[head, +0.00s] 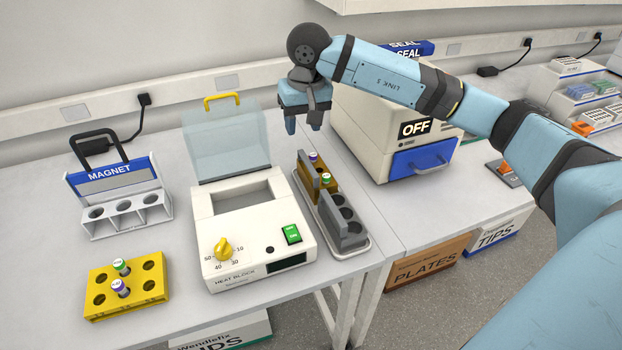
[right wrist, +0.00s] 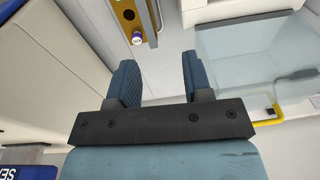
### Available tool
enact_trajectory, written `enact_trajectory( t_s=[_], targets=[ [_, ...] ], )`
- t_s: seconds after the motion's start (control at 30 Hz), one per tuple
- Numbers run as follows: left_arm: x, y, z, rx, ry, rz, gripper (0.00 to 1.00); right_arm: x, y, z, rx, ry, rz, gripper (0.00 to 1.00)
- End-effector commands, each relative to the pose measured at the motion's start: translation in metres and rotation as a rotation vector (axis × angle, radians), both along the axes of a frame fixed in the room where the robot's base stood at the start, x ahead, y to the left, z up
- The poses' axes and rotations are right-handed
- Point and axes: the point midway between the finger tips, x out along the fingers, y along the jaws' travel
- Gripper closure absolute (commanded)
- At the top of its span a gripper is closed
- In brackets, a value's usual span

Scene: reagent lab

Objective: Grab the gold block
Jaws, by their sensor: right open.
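The gold block (head: 305,171) sits in the far part of a grey tray (head: 352,250), right of the heat block. It holds a purple-capped tube (head: 313,156) and a green-capped tube (head: 326,178). My right gripper (head: 303,122) is open and empty, fingers pointing down, above and just behind the far end of the tray. In the right wrist view, the gripper (right wrist: 160,75) has bare table between its fingers, and part of the gold block (right wrist: 127,18) shows at the top edge. My left gripper is not in view.
A dark grey block (head: 350,232) fills the near part of the tray. The heat block (head: 240,255) with its raised clear lid (head: 225,147) stands to the left, and a white machine (head: 365,130) marked OFF to the right. A magnet rack (head: 120,205) and yellow tube rack (head: 150,291) stand farther left.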

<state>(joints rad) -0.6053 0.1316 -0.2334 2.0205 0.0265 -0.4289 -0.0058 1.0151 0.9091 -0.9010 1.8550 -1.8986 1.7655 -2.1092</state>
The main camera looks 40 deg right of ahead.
Motion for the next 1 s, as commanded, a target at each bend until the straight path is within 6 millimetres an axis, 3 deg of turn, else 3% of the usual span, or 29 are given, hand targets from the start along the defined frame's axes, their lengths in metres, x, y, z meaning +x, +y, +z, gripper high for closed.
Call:
enact_trajectory(
  t_s=[0.13,0.5,0.77,1.0],
  targets=[
    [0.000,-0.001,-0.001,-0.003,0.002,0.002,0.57,0.003,-0.014,0.000,-0.061,-0.010,0.015,0.54],
    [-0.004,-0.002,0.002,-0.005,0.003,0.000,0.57,0.010,-0.015,-0.066,-0.057,-0.008,0.015,0.54],
    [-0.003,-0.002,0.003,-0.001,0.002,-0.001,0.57,0.010,-0.015,-0.086,-0.055,-0.008,0.014,0.54],
    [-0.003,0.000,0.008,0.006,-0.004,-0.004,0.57,0.009,-0.017,-0.121,-0.055,-0.008,0.013,0.54]
  ],
)
